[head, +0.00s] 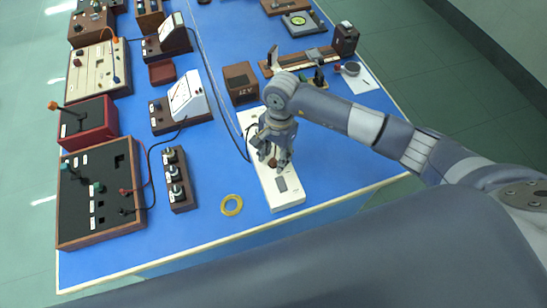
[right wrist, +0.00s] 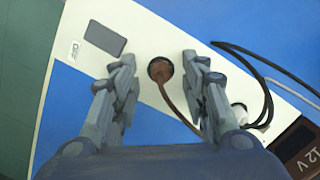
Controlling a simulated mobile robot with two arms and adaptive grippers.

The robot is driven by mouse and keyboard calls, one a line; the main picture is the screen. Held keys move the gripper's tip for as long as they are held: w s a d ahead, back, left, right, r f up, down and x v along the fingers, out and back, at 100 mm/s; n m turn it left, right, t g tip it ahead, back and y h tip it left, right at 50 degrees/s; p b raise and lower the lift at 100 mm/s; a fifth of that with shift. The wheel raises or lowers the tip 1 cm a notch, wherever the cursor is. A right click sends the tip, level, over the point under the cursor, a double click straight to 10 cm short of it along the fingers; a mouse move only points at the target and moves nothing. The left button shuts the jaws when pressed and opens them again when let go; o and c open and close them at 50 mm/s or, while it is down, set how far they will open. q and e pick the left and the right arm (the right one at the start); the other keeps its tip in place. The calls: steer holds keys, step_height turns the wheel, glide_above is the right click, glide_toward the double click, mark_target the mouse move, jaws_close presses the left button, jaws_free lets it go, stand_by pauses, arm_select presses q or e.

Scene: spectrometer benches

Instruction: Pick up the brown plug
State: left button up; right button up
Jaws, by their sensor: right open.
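The brown plug (right wrist: 159,70) sits in a white power strip (right wrist: 135,28), with a brown cord running from it toward the bottom of the right wrist view. In the head view the plug (head: 272,164) shows small under my right gripper (head: 273,160). My right gripper (right wrist: 160,62) is open, with one finger on each side of the plug and visible gaps between. Its fingertips are over the strip; I cannot tell their exact height. The left gripper is not in view.
A white plug with black cables (right wrist: 240,112) is in the same strip, close to one finger. A brown 12V box (head: 240,82) stands behind. A yellow ring (head: 232,205) and a dark block with knobs (head: 177,180) lie left.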

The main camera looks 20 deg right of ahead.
steer(key=shift+f, duration=0.35)
jaws_close()
steer(key=shift+r, duration=0.15)
